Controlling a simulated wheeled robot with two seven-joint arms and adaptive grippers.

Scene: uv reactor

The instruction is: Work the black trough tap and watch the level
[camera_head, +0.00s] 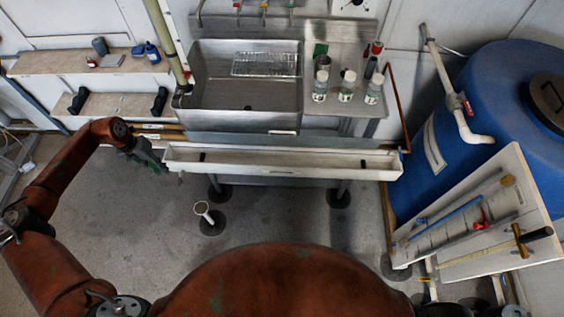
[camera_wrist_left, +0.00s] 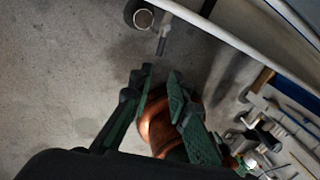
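The long white trough (camera_head: 290,172) runs below the sink in the head view. Two small black fittings show inside it, one near the left end (camera_head: 202,157) and one near the right end (camera_head: 364,163). I cannot tell which, if either, is the black tap. The water level is too small to read. My left gripper (camera_head: 150,160) is beside the trough's left end in the head view, apart from the black fittings. In the left wrist view its green fingers (camera_wrist_left: 158,74) stand apart with nothing held between them. My right gripper is not in view.
A steel sink (camera_head: 205,103) stands above the trough, with several bottles on its drainer. A white pipe stub (camera_head: 203,209) rises from the floor in front. At the right are a blue tank (camera_head: 488,82) and a sloping board (camera_head: 478,248). The grey floor between is mostly clear.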

